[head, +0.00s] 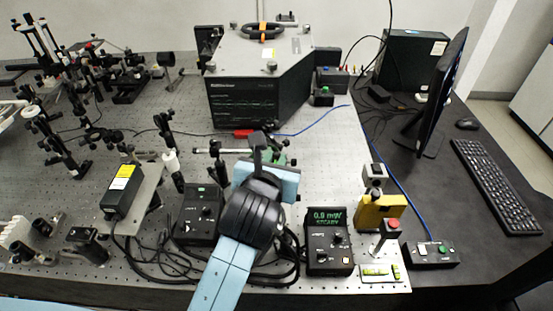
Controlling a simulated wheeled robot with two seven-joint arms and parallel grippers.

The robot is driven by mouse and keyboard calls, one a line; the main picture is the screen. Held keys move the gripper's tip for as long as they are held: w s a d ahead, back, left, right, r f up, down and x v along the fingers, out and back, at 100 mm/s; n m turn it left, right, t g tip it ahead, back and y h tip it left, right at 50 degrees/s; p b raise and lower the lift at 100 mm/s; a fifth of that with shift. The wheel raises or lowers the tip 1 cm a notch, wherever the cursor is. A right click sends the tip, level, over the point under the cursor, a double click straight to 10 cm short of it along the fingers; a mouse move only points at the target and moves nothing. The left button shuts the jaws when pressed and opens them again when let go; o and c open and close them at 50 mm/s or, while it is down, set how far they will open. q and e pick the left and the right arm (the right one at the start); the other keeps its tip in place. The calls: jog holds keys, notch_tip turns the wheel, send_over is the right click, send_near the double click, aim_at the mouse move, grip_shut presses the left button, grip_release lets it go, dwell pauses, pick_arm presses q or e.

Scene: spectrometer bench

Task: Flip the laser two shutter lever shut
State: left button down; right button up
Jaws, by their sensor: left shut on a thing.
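My left gripper (258,146) reaches in from the bottom centre, its black and pale blue wrist raised over the bench. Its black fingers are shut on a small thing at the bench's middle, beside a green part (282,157). The held thing is mostly hidden by the fingers and wrist; by its place it seems to be the shutter lever, but I cannot make out its angle. A thin horizontal silver tube (228,151) lies just left of the fingers. My right gripper is out of view.
A black box with a yellow label (120,188) and another control box (200,216) stand left of my arm. A large dark spectrometer (258,85) stands behind. A yellow part (380,211) and a button box (431,254) are at right. Cables run around my wrist.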

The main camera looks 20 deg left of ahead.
pick_arm(q)
jog(key=shift+a+n+t+h, duration=0.25)
jog(key=shift+n+t+h, duration=0.05)
jog(key=shift+n, duration=0.2)
jog(key=c, duration=1.5)
grip_release()
jog(key=shift+s, duration=0.15)
